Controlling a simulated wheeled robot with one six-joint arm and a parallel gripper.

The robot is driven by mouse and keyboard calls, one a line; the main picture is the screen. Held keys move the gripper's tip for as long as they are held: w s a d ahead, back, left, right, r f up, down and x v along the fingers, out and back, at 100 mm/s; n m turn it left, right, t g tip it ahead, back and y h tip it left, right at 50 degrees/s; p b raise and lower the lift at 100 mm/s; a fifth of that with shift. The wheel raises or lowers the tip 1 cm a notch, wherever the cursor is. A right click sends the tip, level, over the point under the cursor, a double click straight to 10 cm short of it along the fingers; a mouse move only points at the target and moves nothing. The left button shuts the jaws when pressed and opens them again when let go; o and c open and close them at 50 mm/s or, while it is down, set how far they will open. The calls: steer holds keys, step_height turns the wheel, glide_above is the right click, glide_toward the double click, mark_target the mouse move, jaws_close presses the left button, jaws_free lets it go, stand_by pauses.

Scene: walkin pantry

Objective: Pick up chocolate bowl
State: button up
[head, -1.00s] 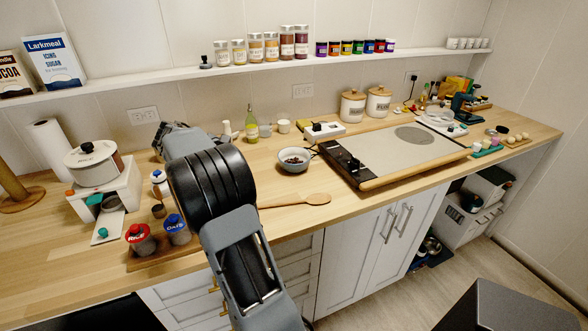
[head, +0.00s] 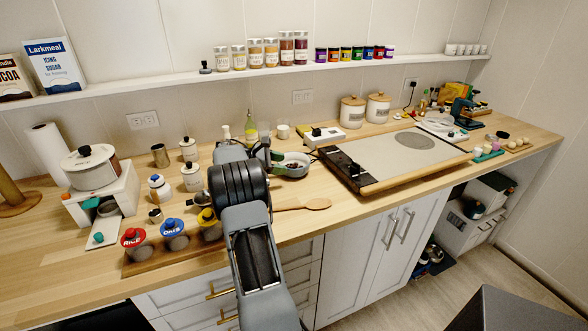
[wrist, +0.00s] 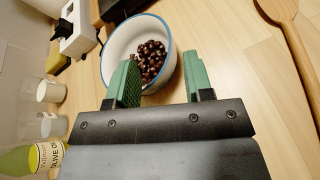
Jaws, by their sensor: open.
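The chocolate bowl (head: 294,160) is a pale bowl with dark round chocolates, standing on the wooden counter left of the large board. In the wrist view the white bowl (wrist: 117,44) has a blue rim and the chocolates lie in a heap inside. My gripper (wrist: 160,85) is open, with two green fingers apart. The left finger overlaps the bowl's near side in the picture, and the right finger is just outside its right edge. Whether either finger touches the bowl cannot be told. In the head view my gripper (head: 272,155) is at the bowl's left side, partly hiding it.
A wooden spoon (head: 308,204) lies in front of the bowl. An olive oil bottle (wrist: 20,159) and white cups (wrist: 50,91) stand close by. The large board (head: 395,158) is to the right. Lidded jars (head: 172,228) stand on a wooden tray at the left.

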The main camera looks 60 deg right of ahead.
mark_target(303, 169)
steer(key=shift+f+x, duration=0.15)
steer(key=shift+x, duration=1.2)
steer(key=shift+f+x, duration=0.2)
steer(key=shift+x, duration=1.2)
steer(key=shift+w+a, duration=0.15)
jaws_close()
